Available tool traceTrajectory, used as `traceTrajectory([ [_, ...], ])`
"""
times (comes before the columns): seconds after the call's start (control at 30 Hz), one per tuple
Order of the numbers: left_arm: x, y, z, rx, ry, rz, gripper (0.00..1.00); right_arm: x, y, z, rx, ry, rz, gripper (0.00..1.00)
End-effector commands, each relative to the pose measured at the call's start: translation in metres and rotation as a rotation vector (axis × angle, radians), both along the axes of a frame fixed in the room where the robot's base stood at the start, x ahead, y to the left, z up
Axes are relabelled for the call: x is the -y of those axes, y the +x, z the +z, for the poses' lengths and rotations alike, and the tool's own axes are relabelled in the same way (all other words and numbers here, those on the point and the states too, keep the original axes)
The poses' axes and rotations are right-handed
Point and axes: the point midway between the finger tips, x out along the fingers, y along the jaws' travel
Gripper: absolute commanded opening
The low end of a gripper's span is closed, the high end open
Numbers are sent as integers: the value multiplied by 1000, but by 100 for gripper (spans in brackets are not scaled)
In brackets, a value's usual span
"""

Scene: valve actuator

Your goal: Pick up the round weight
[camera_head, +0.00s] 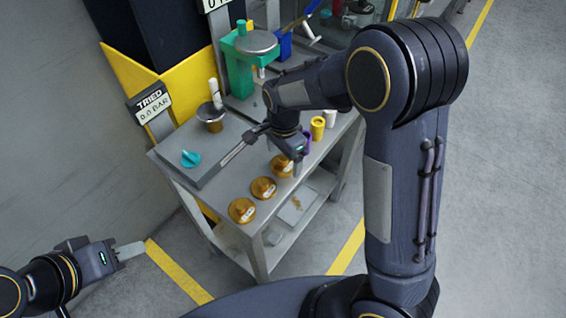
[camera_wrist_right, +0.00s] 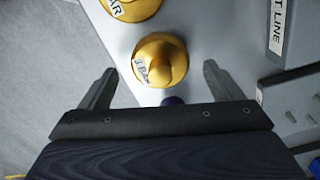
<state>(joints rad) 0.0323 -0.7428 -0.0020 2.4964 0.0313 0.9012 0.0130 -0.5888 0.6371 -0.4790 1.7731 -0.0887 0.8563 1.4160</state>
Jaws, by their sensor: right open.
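Three round brass weights stand in a row along the table's front edge: the nearest weight (camera_head: 242,210), the middle weight (camera_head: 263,189) and the farthest weight (camera_head: 281,166). My right gripper (camera_head: 297,166) is above the table at the farthest weight and partly covers it. In the right wrist view, my right gripper (camera_wrist_right: 160,85) is open and empty. A weight marked "3 Bar" (camera_wrist_right: 160,62) lies ahead, between the lines of its fingers. A second weight (camera_wrist_right: 130,8) is cut off at the top. My left gripper (camera_head: 130,250) is away from the table at lower left; its jaw opening is unclear.
The grey table (camera_head: 215,200) also bears a teal knob (camera_head: 191,158), a brown pot (camera_head: 211,117), a green press-like device (camera_head: 240,65) and yellow cylinders (camera_head: 318,128). A purple object (camera_wrist_right: 172,101) is close behind the "3 Bar" weight. A gauge sign (camera_head: 150,103) stands at left.

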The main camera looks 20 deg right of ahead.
Motion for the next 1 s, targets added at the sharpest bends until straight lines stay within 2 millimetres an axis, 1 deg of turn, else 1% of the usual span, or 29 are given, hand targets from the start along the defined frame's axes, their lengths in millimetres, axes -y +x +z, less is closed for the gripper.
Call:
traceTrajectory([
  [0.03, 0, 0, 1, 0, 0, 0, 36, -1, 0, -8, -3, 0, 1, 86],
  [0.13, 0, 0, 2, 0, 0, 0, 36, -1, 0, -16, -1, 1, 1, 86],
  [0.37, 0, 0, 1, 0, 0, 0, 36, -1, 0, -19, 1, 1, 1, 86],
  [0.4, 0, 0, 1, 0, 0, 0, 36, -1, 0, -19, 1, 1, 1, 85],
  [0.83, 0, 0, 1, 0, 0, 0, 36, -1, 0, -18, 1, 1, 2, 29],
  [0.87, 0, 0, 1, 0, 0, 0, 36, -1, 1, -18, 2, 2, 2, 27],
  [1.0, 0, 0, 2, 0, 0, 0, 36, -1, 1, -18, 2, 2, 2, 27],
])
